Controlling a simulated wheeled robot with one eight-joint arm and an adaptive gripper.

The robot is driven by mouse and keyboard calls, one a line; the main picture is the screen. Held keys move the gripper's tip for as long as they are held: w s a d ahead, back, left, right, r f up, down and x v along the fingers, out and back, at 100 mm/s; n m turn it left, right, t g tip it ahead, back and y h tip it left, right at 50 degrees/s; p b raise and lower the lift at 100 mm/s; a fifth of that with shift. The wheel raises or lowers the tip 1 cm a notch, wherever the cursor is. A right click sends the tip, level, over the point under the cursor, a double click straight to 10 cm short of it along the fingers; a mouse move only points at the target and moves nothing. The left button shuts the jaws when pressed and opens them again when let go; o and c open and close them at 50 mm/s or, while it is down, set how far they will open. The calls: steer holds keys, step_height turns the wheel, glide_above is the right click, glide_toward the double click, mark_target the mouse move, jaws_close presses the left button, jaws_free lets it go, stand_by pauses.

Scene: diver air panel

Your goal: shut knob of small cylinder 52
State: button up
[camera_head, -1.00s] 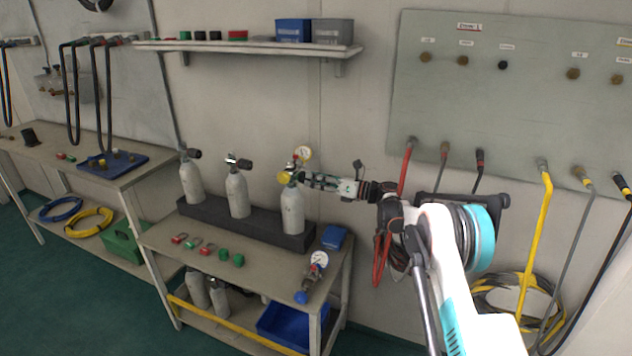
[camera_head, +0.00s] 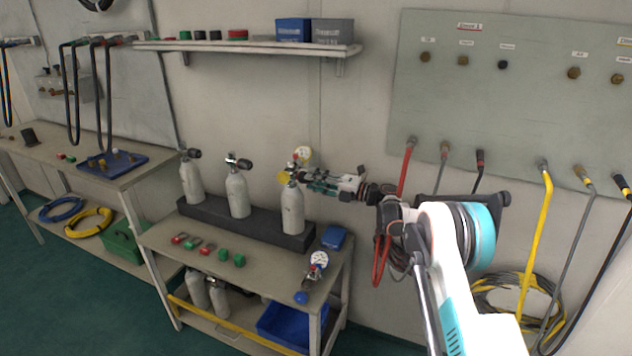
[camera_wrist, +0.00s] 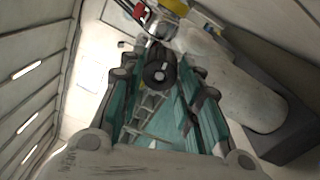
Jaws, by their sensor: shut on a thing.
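Three small grey cylinders stand upright in a dark rack; no number can be read on them. My gripper (camera_head: 312,182) reaches in from the right at the top of the rightmost cylinder (camera_head: 292,212), which has a yellow fitting (camera_head: 285,174) and a round gauge (camera_head: 302,154). In the wrist view, my gripper (camera_wrist: 160,80) has its teal fingers on either side of a round black knob (camera_wrist: 159,74) and is shut on it. The grey cylinder body (camera_wrist: 235,85) lies to the right of the fingers there. The yellow fitting (camera_wrist: 172,6) shows at the top edge.
The middle cylinder (camera_head: 237,196) and left cylinder (camera_head: 192,182) stand beside it in the rack (camera_head: 215,217). A loose gauge (camera_head: 319,260) and a blue box (camera_head: 333,238) lie on the bench. A shelf (camera_head: 230,45) hangs above. Hoses hang from the panel (camera_head: 530,90) at right.

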steer(key=shift+m, duration=0.6)
steer(key=o, duration=1.1)
steer(key=shift+f, duration=0.1)
steer(key=v, duration=1.2)
